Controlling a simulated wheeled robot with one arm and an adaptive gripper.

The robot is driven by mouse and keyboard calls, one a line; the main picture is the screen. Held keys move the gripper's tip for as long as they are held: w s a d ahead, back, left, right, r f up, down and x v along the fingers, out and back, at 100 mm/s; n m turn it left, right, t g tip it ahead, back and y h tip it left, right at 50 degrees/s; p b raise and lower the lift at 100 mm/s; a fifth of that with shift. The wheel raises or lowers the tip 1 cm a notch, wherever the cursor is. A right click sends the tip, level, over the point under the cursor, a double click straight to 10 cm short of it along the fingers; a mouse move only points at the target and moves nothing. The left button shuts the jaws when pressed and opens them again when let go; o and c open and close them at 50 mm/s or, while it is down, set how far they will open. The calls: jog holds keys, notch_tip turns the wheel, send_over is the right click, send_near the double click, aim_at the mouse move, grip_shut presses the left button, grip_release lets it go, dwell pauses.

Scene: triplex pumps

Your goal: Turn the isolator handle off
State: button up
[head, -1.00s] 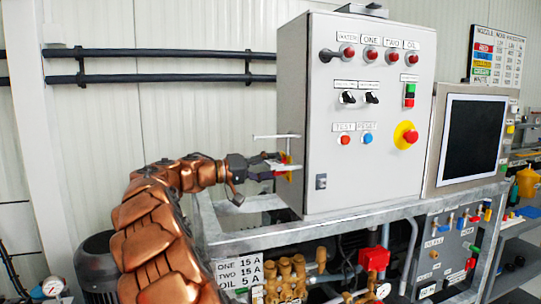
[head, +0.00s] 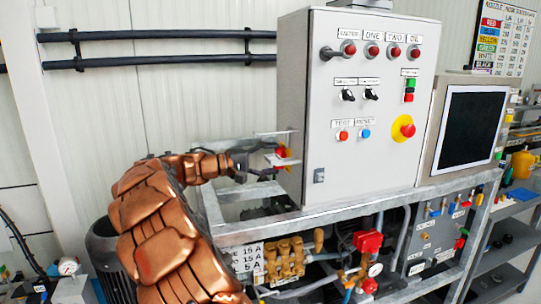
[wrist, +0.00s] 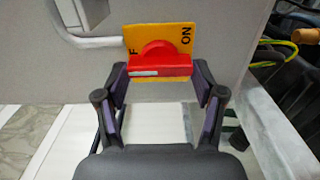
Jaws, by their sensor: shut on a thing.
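The isolator handle (wrist: 162,62) is a red rotary knob on a yellow plate (wrist: 184,32), on the left side of the grey control cabinet. In the wrist view its bar lies level across the picture, with a white mark on its left part. "ON" shows at the plate's right and an "F" at its left; the rest of that word is hidden. My gripper (wrist: 161,76) is shut on the handle, a finger at each end of the bar. In the head view the handle (head: 281,153) is small and partly covered by my gripper (head: 270,164).
The control cabinet (head: 350,180) stands on a grey metal frame, with a screen (head: 470,128) to its right. A thin plate (head: 277,132) juts out above the handle. Brass fittings (head: 285,262) and a red valve block (head: 367,241) sit below. Dark pipes run along the wall.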

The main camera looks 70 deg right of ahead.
dwell(0.4)
jog(key=o, duration=1.1)
jog(key=shift+o, duration=0.2)
jog(key=v, duration=1.2)
jog(key=s+a+f+n+t+y+p, duration=0.2)
jog(key=s+a+f+n+t+y, duration=0.1)
jog(key=a, duration=1.3)
jog(key=s+a+f+n+t+y+p, duration=0.1)
jog(key=s+a+f+n+t+y, duration=0.2)
jog(key=s+a+f, duration=0.4)
jog(key=s+a+f+n+t+y+p, duration=0.2)
jog(key=s+a+f+t+y, duration=0.3)
jog(key=a, duration=2)
jog(key=shift+s+f+n+t+y+p, duration=0.35)
jog(key=shift+s+f+n+y, duration=0.15)
jog(key=shift+f+n, duration=0.3)
